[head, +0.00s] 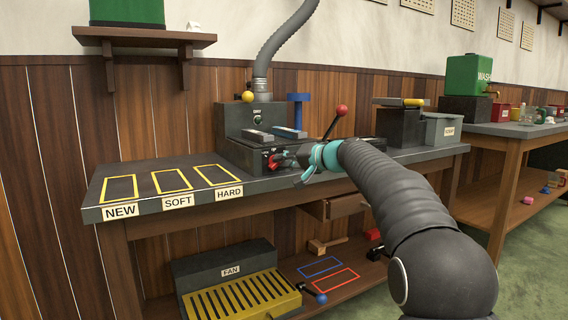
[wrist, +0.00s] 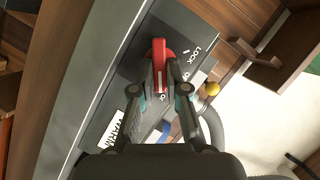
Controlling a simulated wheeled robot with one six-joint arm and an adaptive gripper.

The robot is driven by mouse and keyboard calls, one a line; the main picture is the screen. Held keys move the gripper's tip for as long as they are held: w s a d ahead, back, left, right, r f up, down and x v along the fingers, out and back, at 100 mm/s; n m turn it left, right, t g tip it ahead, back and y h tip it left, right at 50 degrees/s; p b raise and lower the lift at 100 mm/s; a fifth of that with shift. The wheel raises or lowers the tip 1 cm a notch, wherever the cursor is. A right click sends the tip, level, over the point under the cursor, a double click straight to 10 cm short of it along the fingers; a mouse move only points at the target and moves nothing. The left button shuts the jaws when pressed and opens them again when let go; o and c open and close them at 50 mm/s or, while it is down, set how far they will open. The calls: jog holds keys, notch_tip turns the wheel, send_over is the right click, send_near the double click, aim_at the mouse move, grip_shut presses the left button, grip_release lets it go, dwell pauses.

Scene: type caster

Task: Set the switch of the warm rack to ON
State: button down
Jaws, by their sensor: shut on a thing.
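A dark grey machine (head: 232,152) stands on the bench at the middle of the head view, with a red handle (head: 272,161) low on its front. In the wrist view the red handle (wrist: 159,62) stands out from a dark panel with white lettering around it, partly hidden by my fingers. A white WARM label (wrist: 116,131) is on the panel's edge. My gripper (wrist: 160,84) is shut on the red handle, one finger on each side. In the head view my gripper (head: 285,159) reaches the machine's front from the right. The handle's exact setting is hard to read.
A lever with a red ball (head: 341,110) rises just behind my gripper. A yellow ball (head: 247,96) and a blue post (head: 298,108) stand at the machine's back. Yellow-outlined areas marked NEW, SOFT and HARD (head: 172,180) on the left bench are empty. A drawer (head: 335,207) hangs open below.

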jog(key=shift+d, duration=0.1)
jog(key=c, duration=1.2)
grip_release()
jog(key=shift+w, duration=0.1)
jog(key=v, duration=1.2)
jog(key=shift+f, duration=0.1)
